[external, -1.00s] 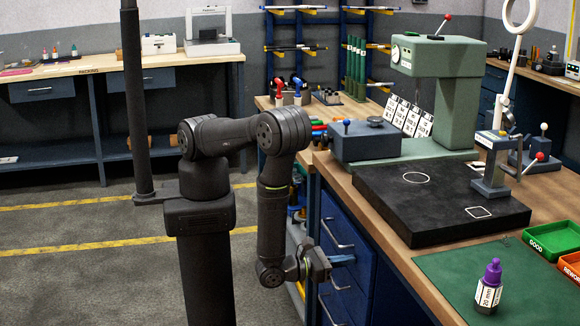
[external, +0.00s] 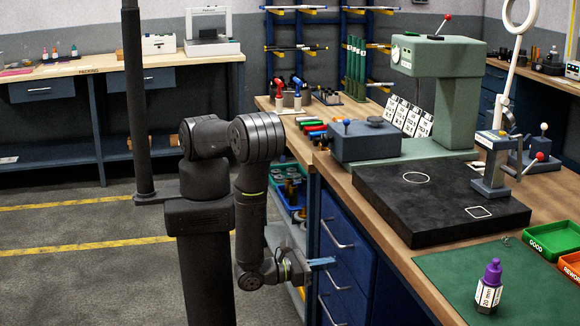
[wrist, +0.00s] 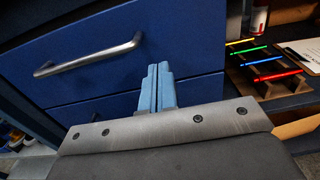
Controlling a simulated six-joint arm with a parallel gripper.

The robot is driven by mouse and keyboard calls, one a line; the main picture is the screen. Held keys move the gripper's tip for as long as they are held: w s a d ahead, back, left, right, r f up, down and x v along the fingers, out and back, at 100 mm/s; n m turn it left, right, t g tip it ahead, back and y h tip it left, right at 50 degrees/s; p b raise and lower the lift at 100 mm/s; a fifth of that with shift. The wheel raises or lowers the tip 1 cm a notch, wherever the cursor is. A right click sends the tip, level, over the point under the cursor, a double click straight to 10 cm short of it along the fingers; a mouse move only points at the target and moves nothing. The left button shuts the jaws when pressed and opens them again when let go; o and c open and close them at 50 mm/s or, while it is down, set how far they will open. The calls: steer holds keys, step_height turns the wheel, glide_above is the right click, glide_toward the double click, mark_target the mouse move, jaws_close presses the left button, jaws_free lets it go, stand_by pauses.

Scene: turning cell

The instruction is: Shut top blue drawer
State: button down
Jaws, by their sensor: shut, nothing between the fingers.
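The top blue drawer (external: 345,232) is in the cabinet under the bench, with a metal bar handle (external: 338,236). Its front looks about flush with the drawer fronts below it. In the wrist view the drawer front (wrist: 110,30) fills the upper left, with its handle (wrist: 90,55) to the left of the fingers. My gripper (external: 322,263) is shut and empty, with its light-blue fingers pointing toward the drawer fronts. It also shows in the wrist view (wrist: 157,82). I cannot tell whether the fingertips touch the cabinet.
Lower blue drawers (external: 335,290) sit under the top one. The bench (external: 400,220) above holds a black plate (external: 440,205), a purple-capped bottle (external: 489,285) and a green tray (external: 552,240). A shelf with bins (external: 285,205) stands left of the cabinet. Floor behind the arm is open.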

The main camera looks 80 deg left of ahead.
mark_target(356, 259)
steer(key=s, duration=0.8)
steer(key=shift+s, duration=0.2)
steer(key=shift+w, duration=0.1)
steer(key=shift+w, duration=6.95)
